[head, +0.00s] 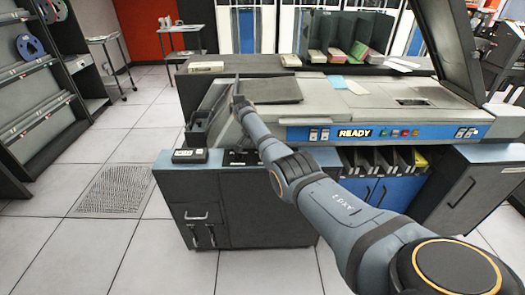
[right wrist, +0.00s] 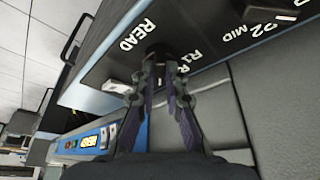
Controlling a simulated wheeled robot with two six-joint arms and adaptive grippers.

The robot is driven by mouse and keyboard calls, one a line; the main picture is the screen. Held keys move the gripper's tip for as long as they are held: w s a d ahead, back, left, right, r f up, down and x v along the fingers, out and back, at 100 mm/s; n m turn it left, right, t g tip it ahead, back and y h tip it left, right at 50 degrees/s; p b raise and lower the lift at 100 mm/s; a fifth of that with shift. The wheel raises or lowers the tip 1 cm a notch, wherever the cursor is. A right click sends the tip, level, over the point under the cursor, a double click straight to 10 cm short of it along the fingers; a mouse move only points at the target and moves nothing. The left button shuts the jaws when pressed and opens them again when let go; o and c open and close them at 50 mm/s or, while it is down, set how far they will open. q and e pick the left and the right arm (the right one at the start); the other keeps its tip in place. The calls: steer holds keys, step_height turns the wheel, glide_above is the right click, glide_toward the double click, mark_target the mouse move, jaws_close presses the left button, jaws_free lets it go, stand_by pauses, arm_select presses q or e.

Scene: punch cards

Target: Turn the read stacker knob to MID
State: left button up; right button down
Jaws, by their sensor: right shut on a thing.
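In the right wrist view a dark round knob (right wrist: 157,50) stands on a black panel (right wrist: 215,25) beside white READ lettering. R1 is lettered on its other side. My right gripper (right wrist: 160,68) is shut on the knob, one finger on each side. The fingers cover part of the lettering and the knob's pointer, so its setting cannot be read. MID and P2 lettering show farther right, beside a second dark control with a white mark (right wrist: 286,17). In the head view my right arm reaches over the machine's left end and its gripper cannot be made out. My left gripper is not in view.
In the head view the machine has a blue strip with a lit READY sign (head: 355,133) and several card pockets below. A black box (head: 190,156) lies on the blue-edged cabinet top (head: 172,163). The tiled floor at left is clear around a grille (head: 115,190).

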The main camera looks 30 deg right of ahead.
steer(key=c, duration=1.4)
jaws_free()
steer(key=v, duration=1.2)
